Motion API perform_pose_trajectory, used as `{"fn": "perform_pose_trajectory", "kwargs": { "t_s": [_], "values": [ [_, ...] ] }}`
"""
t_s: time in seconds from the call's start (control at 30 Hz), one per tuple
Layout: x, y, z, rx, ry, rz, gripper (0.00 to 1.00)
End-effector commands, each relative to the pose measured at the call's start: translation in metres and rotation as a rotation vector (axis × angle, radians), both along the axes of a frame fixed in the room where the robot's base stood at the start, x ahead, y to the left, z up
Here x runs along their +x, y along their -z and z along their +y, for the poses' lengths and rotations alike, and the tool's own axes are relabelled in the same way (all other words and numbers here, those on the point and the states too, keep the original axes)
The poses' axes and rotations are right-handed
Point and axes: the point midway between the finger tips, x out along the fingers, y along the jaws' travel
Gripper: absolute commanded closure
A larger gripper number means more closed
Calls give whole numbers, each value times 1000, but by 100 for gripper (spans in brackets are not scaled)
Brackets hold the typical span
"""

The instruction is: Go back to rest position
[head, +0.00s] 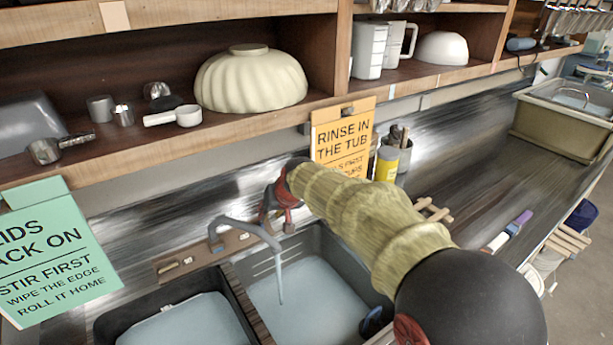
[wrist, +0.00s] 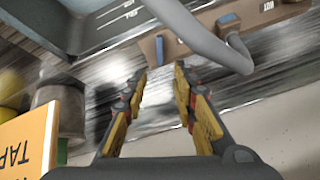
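My gripper (head: 272,215) hangs in front of the back wall of the counter, just above the far edge of the sink and beside the grey faucet (head: 245,228). My arm reaches it from the lower right in a yellow-green sleeve. In the wrist view my gripper (wrist: 159,75) has its two yellow and black fingers apart with nothing between them. The faucet (wrist: 195,35) crosses the top of that view beyond the fingertips. It is unclear how near the fingers are to the faucet. My arm hides part of the sink and counter.
A double sink (head: 255,290) holds pale water. An orange sign (head: 343,135) hangs close above my gripper. A wooden shelf (head: 225,125) with a ribbed cream bowl (head: 250,80) runs above. A yellow container (head: 386,163) stands behind my arm.

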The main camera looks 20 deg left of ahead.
Motion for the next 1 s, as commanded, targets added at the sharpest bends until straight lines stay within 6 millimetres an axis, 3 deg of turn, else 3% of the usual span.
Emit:
{"fn": "perform_pose_trajectory", "kwargs": {
  "t_s": [0.13,0.23,0.47,0.7,0.83,1.0],
  "values": [
    [0,-5,-7,-1,6,-2,72],
    [0,-20,-33,-8,28,-4,72],
    [-22,-72,-153,-45,130,-5,72],
    [-82,-107,-283,-96,256,-1,72],
    [-127,-113,-346,-124,328,4,72],
    [-195,-107,-415,-162,426,16,72]
  ]
}}
